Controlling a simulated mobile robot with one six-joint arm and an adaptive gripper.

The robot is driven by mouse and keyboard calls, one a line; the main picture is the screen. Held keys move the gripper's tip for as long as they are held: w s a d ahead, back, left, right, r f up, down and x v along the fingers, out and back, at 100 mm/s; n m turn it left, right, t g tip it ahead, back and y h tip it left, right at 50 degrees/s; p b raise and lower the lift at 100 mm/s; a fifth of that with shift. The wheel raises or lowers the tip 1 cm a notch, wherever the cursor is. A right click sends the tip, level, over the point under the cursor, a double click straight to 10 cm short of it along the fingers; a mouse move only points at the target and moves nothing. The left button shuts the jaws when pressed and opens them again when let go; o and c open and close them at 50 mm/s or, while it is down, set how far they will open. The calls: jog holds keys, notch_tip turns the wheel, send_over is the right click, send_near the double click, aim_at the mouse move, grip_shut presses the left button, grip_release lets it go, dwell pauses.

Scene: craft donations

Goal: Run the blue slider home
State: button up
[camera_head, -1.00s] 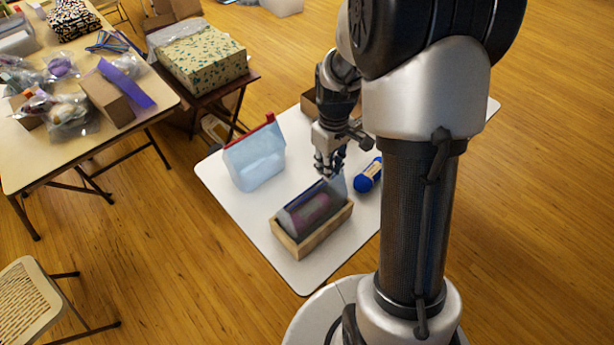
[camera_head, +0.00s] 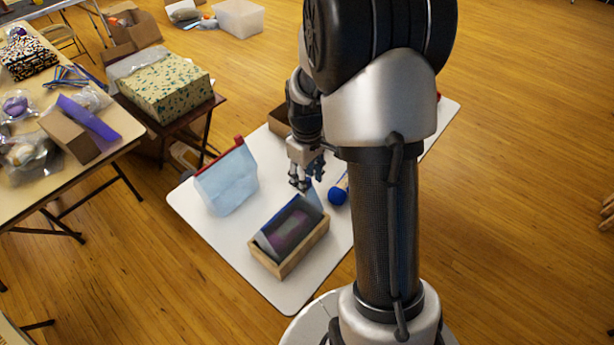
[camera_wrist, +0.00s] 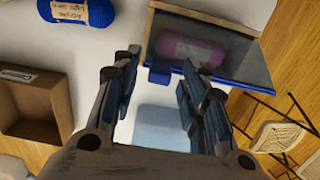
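A clear pouch with a blue zip (camera_head: 275,222) stands tilted in a wooden crate (camera_head: 292,264), with purple yarn inside. In the wrist view the blue zip edge (camera_wrist: 235,81) runs along the pouch's near side. The blue slider (camera_wrist: 160,74) is at its left end. My gripper (camera_head: 303,183) is above the table just beyond the pouch's far-right end. In the wrist view my gripper (camera_wrist: 160,62) is open, with one finger on each side of the slider. I cannot tell whether either touches it. The slider is too small to make out in the head view.
A pale blue pouch with a red zip (camera_head: 228,182) stands left on the white table (camera_head: 200,212). Blue yarn (camera_head: 338,196) lies right of my gripper. An open cardboard box (camera_wrist: 30,105) is left in the wrist view. Free tabletop lies between the pouches.

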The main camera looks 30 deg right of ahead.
notch_tip(320, 180, up, 12)
dwell(0.6)
jog(key=shift+r, duration=0.1)
jog(key=s+a+r+m+t, duration=0.2)
jog(key=s+a+r, duration=0.6)
jog(key=s+a+m+t, duration=0.1)
jog(key=s+a+t, duration=0.1)
jog(key=s+a, duration=0.4)
jog(key=s, duration=0.5)
jog(key=shift+s+m+t, duration=0.3)
jog(key=shift+c, duration=0.6)
jog(key=shift+d, duration=0.15)
jog(key=shift+c, duration=0.2)
